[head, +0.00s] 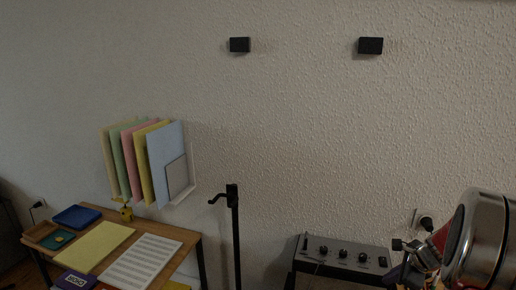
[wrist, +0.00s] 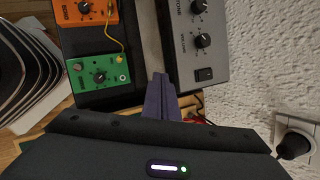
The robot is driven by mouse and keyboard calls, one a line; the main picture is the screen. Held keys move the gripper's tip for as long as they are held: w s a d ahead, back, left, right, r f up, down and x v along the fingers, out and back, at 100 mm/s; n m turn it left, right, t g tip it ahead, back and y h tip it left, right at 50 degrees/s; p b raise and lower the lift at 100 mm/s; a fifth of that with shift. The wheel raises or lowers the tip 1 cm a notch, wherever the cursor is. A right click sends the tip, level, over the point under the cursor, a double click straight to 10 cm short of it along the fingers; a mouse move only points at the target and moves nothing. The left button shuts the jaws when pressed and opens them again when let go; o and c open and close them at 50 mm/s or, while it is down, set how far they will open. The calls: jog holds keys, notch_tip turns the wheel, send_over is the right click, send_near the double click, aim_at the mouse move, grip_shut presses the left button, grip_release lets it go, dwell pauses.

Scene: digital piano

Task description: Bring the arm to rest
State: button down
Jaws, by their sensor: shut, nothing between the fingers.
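My gripper (wrist: 160,84) shows in the wrist view as two dark purple fingers, shut together with nothing between them. They point up the picture, over the gap beside the grey amplifier (wrist: 192,60) with its knobs and switch. Whether they touch anything cannot be told. In the head view my arm is at the lower right, close to the amplifier's right end (head: 340,255); the fingers there are small and partly hidden.
An orange pedal (wrist: 84,22) and a green pedal (wrist: 100,76) lie beside the amplifier, with a yellow cable. A wall socket with a plug (wrist: 294,146) is close at right. A black stand (head: 235,235) and a wooden table (head: 190,236) with papers and trays stand left.

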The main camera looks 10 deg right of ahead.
jog(key=s+a+r+n, duration=0.5)
jog(key=a+n, duration=0.4)
jog(key=a, duration=0.3)
jog(key=s+a+r+n, duration=0.5)
jog(key=a+n, duration=0.4)
jog(key=a, duration=0.4)
jog(key=s+a+r+n, duration=0.6)
jog(key=a+n, duration=0.3)
jog(key=a, duration=0.4)
jog(key=shift+s, duration=0.2)
jog(key=shift+r, duration=0.1)
